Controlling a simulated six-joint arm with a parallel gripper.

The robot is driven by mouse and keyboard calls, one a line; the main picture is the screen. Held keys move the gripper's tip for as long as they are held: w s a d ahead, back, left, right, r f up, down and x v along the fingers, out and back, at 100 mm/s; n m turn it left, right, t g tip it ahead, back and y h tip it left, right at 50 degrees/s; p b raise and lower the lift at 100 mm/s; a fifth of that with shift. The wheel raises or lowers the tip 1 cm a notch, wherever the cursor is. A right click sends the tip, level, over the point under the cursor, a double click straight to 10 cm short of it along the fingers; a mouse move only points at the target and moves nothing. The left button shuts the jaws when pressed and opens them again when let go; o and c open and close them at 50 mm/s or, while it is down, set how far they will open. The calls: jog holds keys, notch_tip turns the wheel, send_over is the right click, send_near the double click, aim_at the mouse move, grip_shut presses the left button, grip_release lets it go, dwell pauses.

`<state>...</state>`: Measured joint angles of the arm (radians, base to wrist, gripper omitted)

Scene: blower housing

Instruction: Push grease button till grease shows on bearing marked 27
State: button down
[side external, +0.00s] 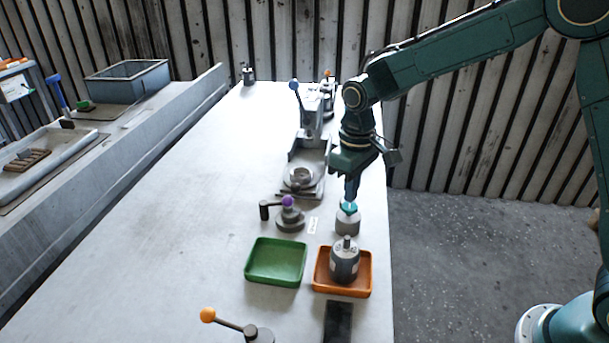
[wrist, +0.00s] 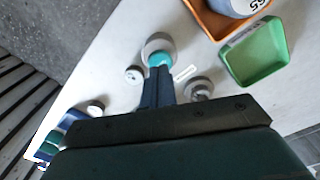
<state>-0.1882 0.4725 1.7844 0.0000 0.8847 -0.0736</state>
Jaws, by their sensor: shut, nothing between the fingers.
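The grease button is a teal cap (side external: 348,207) on a short grey cylinder (side external: 347,224), near the table's right edge. It also shows in the wrist view (wrist: 160,59). My gripper (side external: 350,199) is shut and empty, pointing down, with its fingertips at the teal cap; whether they press it I cannot tell. In the wrist view the closed fingers (wrist: 157,80) end at the cap. A small round pale piece with a dark middle (wrist: 134,75) lies beside the cylinder. I cannot read a 27 on any part, and no grease is clearly visible.
A purple-knobbed crank (side external: 288,203) and a press-like fixture (side external: 302,180) stand close by. The table's left middle is clear.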

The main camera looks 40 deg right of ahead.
jog(key=shift+f, duration=0.25)
dwell(0.4)
